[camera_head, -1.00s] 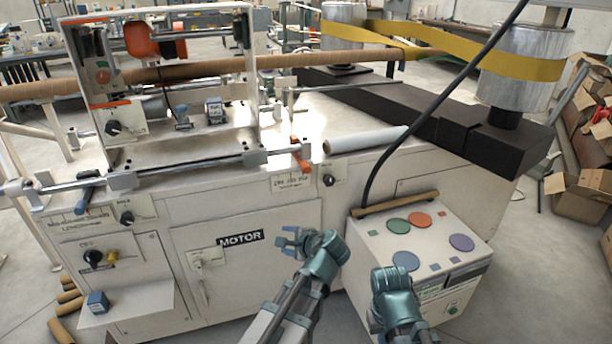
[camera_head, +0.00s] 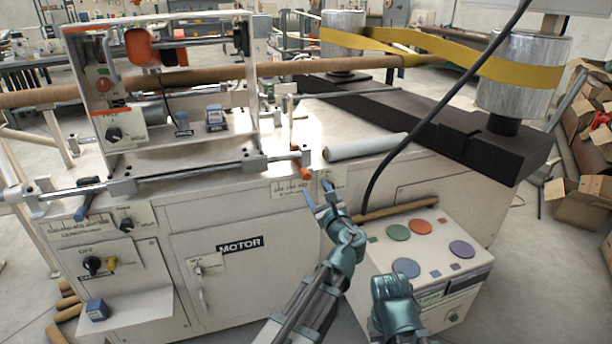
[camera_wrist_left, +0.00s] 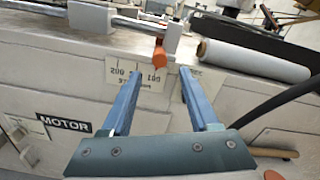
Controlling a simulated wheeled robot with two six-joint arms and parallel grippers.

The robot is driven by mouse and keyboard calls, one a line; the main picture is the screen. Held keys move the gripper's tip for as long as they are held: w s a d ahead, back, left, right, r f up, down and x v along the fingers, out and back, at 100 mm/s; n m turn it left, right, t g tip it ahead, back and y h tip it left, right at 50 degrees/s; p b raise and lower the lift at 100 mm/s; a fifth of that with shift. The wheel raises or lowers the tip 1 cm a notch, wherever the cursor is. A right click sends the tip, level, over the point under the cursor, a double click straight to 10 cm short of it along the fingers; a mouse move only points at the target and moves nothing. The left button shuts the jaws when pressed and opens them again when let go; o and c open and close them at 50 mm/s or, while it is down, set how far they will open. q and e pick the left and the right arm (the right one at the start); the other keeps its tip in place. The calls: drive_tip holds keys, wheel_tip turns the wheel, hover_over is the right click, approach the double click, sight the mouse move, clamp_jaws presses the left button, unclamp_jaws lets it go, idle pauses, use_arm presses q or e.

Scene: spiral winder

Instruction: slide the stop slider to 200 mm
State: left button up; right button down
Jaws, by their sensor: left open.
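The stop slider (camera_head: 305,157) is a grey block with an orange handle on a steel rod along the machine's top front edge. In the left wrist view the orange handle (camera_wrist_left: 159,55) hangs beside the block, just beyond my fingertips. Below it is a scale plate (camera_wrist_left: 133,73) with 200 on the left and 100 on the right. The handle is near the 100 end in that view. My left gripper (camera_head: 318,189) is open and empty, its blue fingers pointing at the machine front below the slider. My right gripper (camera_head: 393,297) is low at right; its fingers are not clear.
A white roll (camera_head: 365,146) lies on the machine top right of the slider. A control box (camera_head: 390,260) with coloured buttons stands below, a brown tube (camera_head: 380,209) along its back edge. A black cable (camera_head: 430,110) runs down to it. A blue-handled clamp (camera_head: 87,203) sits at the rod's left.

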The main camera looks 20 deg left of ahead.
sight(308, 177)
use_arm(q)
drive_tip(key=x, duration=0.9)
drive_tip(key=shift+w+a, duration=0.1)
drive_tip(key=shift+a, duration=0.05)
clamp_jaws()
idle(1.1)
